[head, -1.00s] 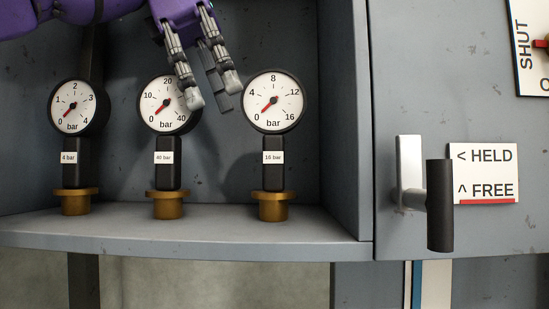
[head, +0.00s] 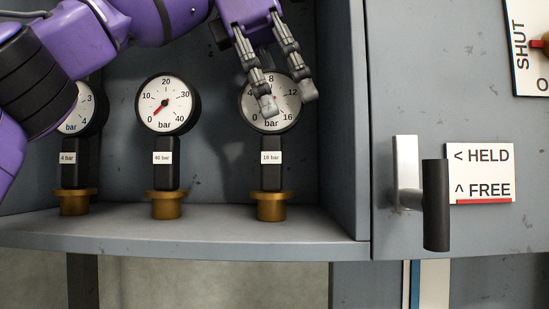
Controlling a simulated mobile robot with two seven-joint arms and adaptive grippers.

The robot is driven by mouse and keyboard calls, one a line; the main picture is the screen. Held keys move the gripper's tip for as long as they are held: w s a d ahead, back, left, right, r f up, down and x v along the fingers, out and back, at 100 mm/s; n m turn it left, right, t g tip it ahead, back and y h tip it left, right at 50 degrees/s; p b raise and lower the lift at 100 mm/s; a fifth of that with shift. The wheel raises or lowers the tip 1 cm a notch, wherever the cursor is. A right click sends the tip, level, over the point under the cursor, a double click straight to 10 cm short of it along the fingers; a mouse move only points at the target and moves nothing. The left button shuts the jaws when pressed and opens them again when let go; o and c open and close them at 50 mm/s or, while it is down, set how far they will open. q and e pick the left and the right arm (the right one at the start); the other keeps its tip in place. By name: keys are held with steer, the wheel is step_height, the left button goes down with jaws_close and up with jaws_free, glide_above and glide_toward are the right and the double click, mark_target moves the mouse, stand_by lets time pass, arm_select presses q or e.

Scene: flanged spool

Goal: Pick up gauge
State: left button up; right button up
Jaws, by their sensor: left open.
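Three gauges stand upright on the shelf, each with a round white dial, a black labelled stem and a brass base. The 4 bar gauge (head: 74,170) is at the left, its dial partly hidden by my left arm. The 40 bar gauge (head: 166,104) is in the middle, fully visible. The 16 bar gauge (head: 271,177) is at the right. My left gripper (head: 290,105) is open, its fingers pointing down in front of the 16 bar dial and covering part of it. I cannot tell whether it touches the gauge. My right gripper is not in view.
The shelf (head: 215,232) has a raised side wall (head: 343,110) right of the gauges. A black-handled lever (head: 436,205) sticks out from the grey panel beside a HELD/FREE sign (head: 480,173). A SHUT sign (head: 522,50) is at the upper right.

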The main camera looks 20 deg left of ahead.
arm_select(q)
steer(key=shift+w+f, duration=0.1)
steer(key=shift+f, duration=0.35)
steer(key=shift+a+f, duration=0.1)
steer(key=shift+f, duration=0.2)
steer(key=shift+d, duration=0.2)
jaws_close()
